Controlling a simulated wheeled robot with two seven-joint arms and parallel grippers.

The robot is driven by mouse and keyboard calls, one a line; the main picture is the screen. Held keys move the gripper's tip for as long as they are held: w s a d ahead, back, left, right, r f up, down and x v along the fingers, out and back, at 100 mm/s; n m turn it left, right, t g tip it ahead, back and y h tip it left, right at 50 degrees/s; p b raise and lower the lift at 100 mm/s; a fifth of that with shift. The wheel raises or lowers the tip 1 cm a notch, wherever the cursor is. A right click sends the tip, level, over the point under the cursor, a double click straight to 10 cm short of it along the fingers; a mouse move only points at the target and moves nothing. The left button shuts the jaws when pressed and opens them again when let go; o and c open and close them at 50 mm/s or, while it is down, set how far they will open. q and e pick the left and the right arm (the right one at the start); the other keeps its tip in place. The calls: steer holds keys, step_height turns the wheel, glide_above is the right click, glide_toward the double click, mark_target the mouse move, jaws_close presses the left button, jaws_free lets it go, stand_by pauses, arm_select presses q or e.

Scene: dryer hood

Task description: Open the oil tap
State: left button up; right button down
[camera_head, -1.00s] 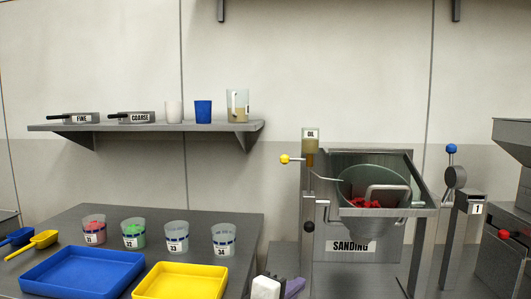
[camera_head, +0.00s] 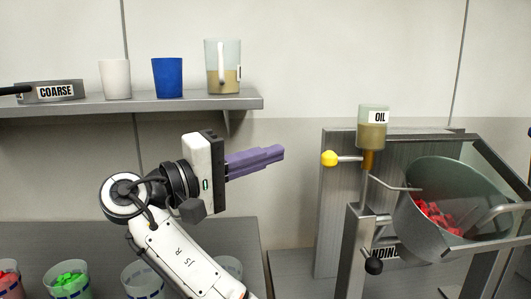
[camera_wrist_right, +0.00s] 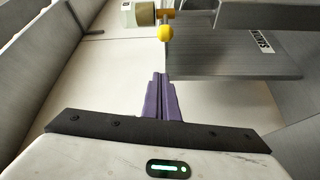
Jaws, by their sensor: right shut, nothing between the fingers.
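The oil tap is a short lever with a yellow ball knob (camera_head: 329,158) sticking out left from a brass fitting (camera_head: 368,160) under the oil cup (camera_head: 372,128), which is labelled OIL and holds brownish oil. My right gripper (camera_head: 282,152) has purple fingers, shut and empty, pointing right toward the yellow knob with a gap between them. In the right wrist view the shut fingers (camera_wrist_right: 161,78) point up at the yellow knob (camera_wrist_right: 165,33), apart from it; the oil cup (camera_wrist_right: 144,14) lies beyond. My left gripper is not in view.
The sanding drum (camera_head: 430,190) with red pieces hangs in a metal frame right of the tap. A black ball knob (camera_head: 374,266) sits below. A shelf (camera_head: 180,103) holds a white cup, a blue cup and a jug (camera_head: 222,75). Several cups stand on the table.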

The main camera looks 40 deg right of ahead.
mark_target(329, 159)
steer(key=s+d+p, duration=0.2)
steer(key=s+d, duration=0.1)
steer(key=d, duration=0.3)
steer(key=shift+s+d+f, duration=0.15)
steer(key=shift+s+d, duration=0.2)
steer(key=shift+d, duration=0.05)
steer(key=shift+w, duration=0.1)
